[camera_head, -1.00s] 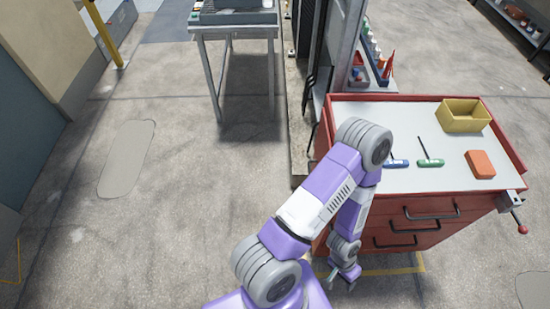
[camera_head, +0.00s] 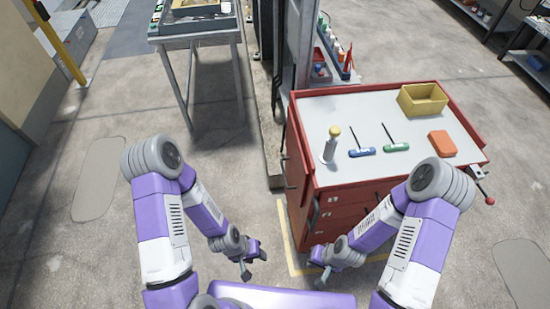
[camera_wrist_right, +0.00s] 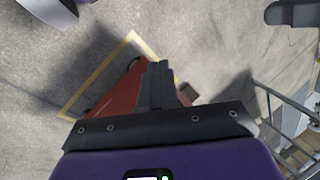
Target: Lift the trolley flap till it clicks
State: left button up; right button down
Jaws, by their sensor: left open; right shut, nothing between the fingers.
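The red trolley (camera_head: 335,215) stands right of centre in the head view, with a grey top and drawers in front. I cannot clearly make out its flap; no raised leaf shows beside the top. My left gripper (camera_head: 245,270) is open and empty, low over the floor, left of the trolley and apart from it. My right gripper (camera_head: 320,282) is shut on nothing, low in front of the trolley. In the right wrist view its closed fingers (camera_wrist_right: 160,85) point past the trolley's red body (camera_wrist_right: 118,92), part of which they hide.
On the trolley top are a yellow bin (camera_head: 422,99), an orange block (camera_head: 441,144), a blue-handled tool (camera_head: 362,152), a green-handled tool (camera_head: 396,147) and an upright yellow-topped object (camera_head: 331,145). A red-knobbed handle (camera_head: 489,200) juts out right. Floor at left is clear.

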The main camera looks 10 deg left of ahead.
aim_at(298, 167)
jog(key=k, duration=1.3)
jog(key=i, duration=1.2)
jog(key=u, duration=0.75)
jog(key=i, duration=0.5)
jog(key=u, duration=0.2)
